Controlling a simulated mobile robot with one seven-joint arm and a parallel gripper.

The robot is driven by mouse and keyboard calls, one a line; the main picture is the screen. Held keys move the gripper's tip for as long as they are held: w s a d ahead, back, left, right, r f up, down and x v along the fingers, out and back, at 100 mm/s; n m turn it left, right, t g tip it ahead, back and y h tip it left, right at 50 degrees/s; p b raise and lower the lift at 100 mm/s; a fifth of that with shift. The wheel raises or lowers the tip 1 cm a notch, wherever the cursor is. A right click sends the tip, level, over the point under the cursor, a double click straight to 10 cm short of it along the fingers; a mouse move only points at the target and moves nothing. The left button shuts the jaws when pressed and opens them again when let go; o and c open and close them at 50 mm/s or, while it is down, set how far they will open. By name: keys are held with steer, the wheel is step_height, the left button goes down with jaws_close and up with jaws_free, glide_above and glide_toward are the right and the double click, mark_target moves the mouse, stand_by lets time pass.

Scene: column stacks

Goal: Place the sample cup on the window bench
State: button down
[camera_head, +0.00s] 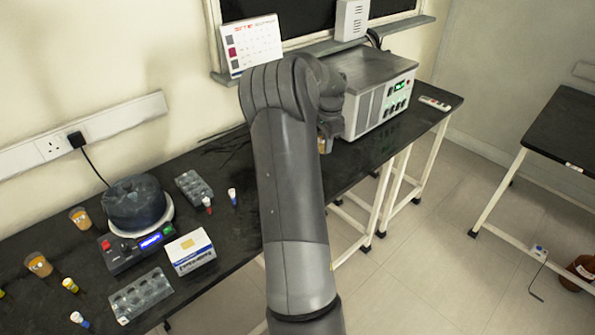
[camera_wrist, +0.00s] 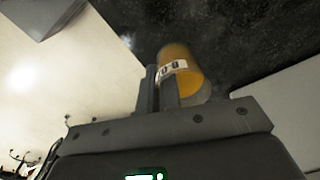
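In the wrist view, an orange sample cup (camera_wrist: 180,58) with a pale label is just beyond my gripper (camera_wrist: 160,78). One finger is at the cup's left edge and another dark finger part overlaps its front. I cannot tell whether the fingers grip it. In the head view, a small bit of a cup (camera_head: 322,145) shows below my gripper (camera_head: 330,128), in front of the grey instrument; my arm hides most of this area. Two other orange cups, one (camera_head: 80,217) and another (camera_head: 39,264), stand on the black bench at the left.
The black bench (camera_head: 245,225) runs along the wall under the window. On it are a centrifuge-like device (camera_head: 135,205), a white box (camera_head: 190,250), clear racks (camera_head: 140,295) and small vials. The grey instrument (camera_head: 375,85) stands close to my gripper. Another black table (camera_head: 570,130) is at the right.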

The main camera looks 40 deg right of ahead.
steer(key=shift+f, duration=0.45)
steer(key=shift+m, duration=0.4)
steer(key=w+f, duration=0.2)
steer(key=w+a+f, duration=0.1)
steer(key=w+f, duration=0.1)
steer(key=w, duration=0.1)
steer(key=w+f, duration=0.3)
steer(key=shift+a+f, duration=0.1)
steer(key=shift+a, duration=0.25)
steer(key=shift+f, duration=2.05)
steer(key=c, duration=1.6)
jaws_free()
steer(key=shift+f, duration=0.1)
